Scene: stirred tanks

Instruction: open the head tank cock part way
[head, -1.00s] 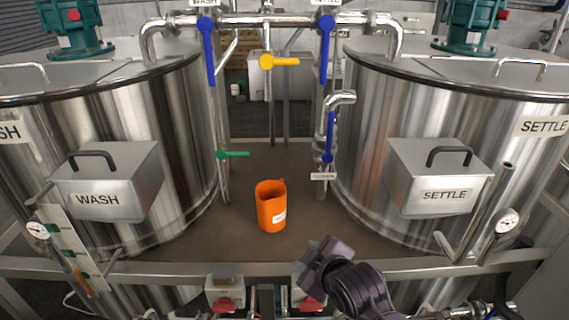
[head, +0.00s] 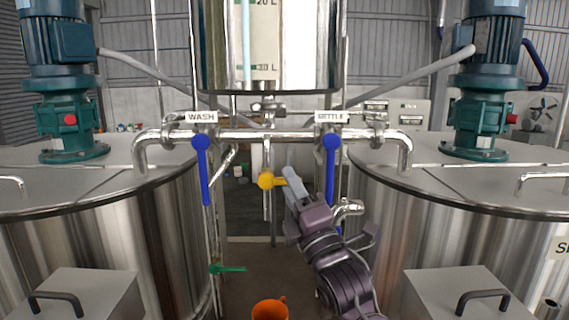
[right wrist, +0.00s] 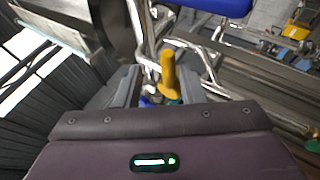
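The head tank (head: 272,50) hangs at the top centre of the head view, with a level gauge on its front. Below it, under the cross pipe, is a cock with a yellow handle (head: 266,180). The handle lies level and points right, its tip partly hidden by my gripper. My right gripper (head: 291,186) is at the handle from the right. In the right wrist view the yellow handle (right wrist: 168,75) shows between the two fingers, which are apart. I see clear gaps and no grip on it. My left gripper is out of view.
A green handle (head: 228,269) and an orange jug (head: 270,310) are lower down. Large steel tanks stand left and right.

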